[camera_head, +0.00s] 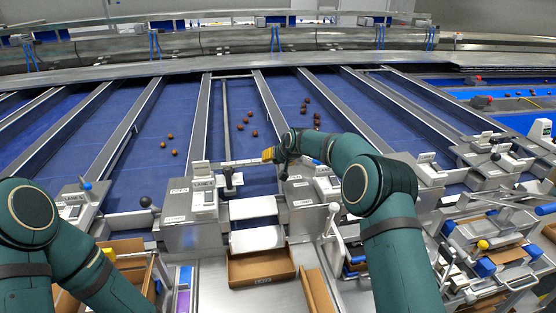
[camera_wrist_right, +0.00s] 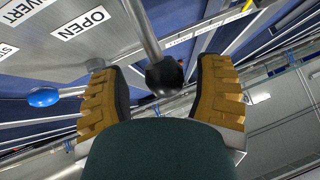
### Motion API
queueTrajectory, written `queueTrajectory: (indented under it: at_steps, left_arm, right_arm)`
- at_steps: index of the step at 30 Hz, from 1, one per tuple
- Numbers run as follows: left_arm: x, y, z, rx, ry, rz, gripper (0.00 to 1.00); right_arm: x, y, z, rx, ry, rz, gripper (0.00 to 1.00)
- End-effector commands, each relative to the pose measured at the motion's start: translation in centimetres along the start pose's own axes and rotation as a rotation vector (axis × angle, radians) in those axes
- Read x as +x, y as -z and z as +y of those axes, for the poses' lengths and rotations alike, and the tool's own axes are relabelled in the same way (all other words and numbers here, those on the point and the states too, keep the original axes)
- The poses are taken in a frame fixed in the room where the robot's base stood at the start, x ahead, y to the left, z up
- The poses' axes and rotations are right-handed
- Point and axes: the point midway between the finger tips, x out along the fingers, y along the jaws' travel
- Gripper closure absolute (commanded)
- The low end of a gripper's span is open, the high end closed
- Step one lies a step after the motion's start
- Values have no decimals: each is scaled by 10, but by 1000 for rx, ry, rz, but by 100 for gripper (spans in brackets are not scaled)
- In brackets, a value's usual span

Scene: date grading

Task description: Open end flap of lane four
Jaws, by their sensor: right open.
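The lane whose plate (camera_head: 203,183) appears to read lane 4 is a blue belt ending at a grey control box (camera_head: 190,225). A white plate (camera_head: 253,208) lies beside the box at the lane's lower end; I cannot tell if it is the flap. My right gripper (camera_head: 268,155) hangs over the lane end, yellow fingertips pointing left. In the right wrist view its fingers (camera_wrist_right: 160,95) are open, with a black ball knob (camera_wrist_right: 165,76) on a metal lever in the gap, not gripped. An OPEN label (camera_wrist_right: 84,24) sits beside the lever. My left gripper is hidden or out of frame.
Brown dates (camera_head: 251,131) lie on the belts. A cardboard tray (camera_head: 262,266) sits below the white plates. A blue knob (camera_wrist_right: 42,97) stands left of the fingers in the wrist view. Other lane boxes and levers (camera_head: 425,165) crowd the right.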

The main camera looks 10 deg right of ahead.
Motion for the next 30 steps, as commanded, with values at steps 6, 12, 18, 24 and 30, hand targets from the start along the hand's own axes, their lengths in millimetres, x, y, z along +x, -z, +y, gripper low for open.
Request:
queueTrajectory:
  at_steps: [6,12,18,24,30]
  left_arm:
    - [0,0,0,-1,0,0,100]
    - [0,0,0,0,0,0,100]
    - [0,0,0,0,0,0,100]
    - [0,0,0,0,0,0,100]
    - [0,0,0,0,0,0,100]
  right_arm:
    - [-2,-2,-1,0,2,-4,35]
    - [-23,-1,-1,0,1,-5,35]
    - [-60,-1,-1,0,2,-3,35]
    - [-95,0,0,1,1,-1,35]
    - [-115,0,1,1,0,-2,35]
